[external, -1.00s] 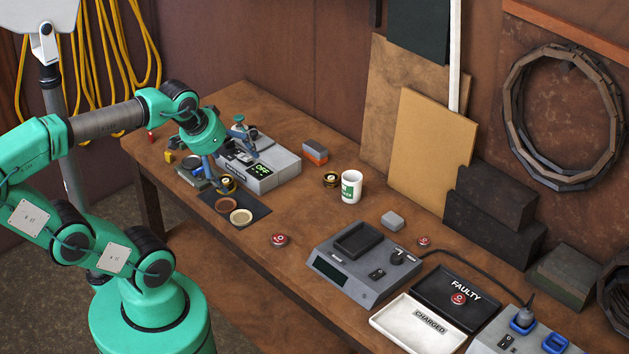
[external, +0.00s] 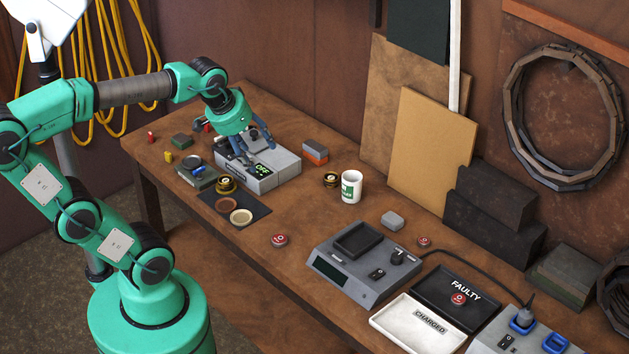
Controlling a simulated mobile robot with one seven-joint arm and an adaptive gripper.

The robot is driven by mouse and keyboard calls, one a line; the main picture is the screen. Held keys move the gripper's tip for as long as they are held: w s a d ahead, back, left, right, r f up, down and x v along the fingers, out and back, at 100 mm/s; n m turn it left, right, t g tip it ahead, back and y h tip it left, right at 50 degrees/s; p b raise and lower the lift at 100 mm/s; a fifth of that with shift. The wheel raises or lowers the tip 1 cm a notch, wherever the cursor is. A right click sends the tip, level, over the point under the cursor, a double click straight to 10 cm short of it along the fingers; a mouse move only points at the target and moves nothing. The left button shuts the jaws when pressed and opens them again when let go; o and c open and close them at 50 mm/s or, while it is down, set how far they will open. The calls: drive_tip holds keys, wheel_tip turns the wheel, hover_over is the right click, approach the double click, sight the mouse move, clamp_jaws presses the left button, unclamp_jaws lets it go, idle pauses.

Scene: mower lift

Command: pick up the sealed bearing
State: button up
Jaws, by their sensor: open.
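My gripper (external: 257,150) points down with its fingers apart, over the grey box with a green display (external: 262,171) at the back left of the bench. I see nothing held between the fingers. Two small round dark-and-brass pieces could be the sealed bearing; I cannot tell which. One brass-coloured piece (external: 227,185) is at the back edge of the dark mat, in front of the grey box and left of my gripper. The other dark ring with a brass centre (external: 331,180) lies beside the white mug. My gripper and wrist hide part of the grey box's top.
The dark mat (external: 262,208) bears a brown dish (external: 228,205) and a cream dish (external: 241,217). The white mug (external: 351,187) and an orange-grey block (external: 315,152) stand to the right. A grey charger (external: 352,292) and trays are farther right. Small items lie left of the grey box.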

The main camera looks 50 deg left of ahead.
drive_tip(key=w+d+r+n+g+p, duration=0.1)
drive_tip(key=w+d, duration=0.3)
drive_tip(key=w, duration=0.3)
drive_tip(key=w+d+r+p, duration=0.15)
drive_tip(key=w+d, duration=0.25)
drive_tip(key=w, duration=0.4)
drive_tip(key=n+g+p, duration=0.4)
drive_tip(key=p, duration=0.4)
hover_over(462, 301)
wheel_tip(462, 301, down, 33)
drive_tip(key=shift+r, duration=0.15)
drive_tip(key=shift+f, duration=4.3)
drive_tip(key=shift+f, duration=0.1)
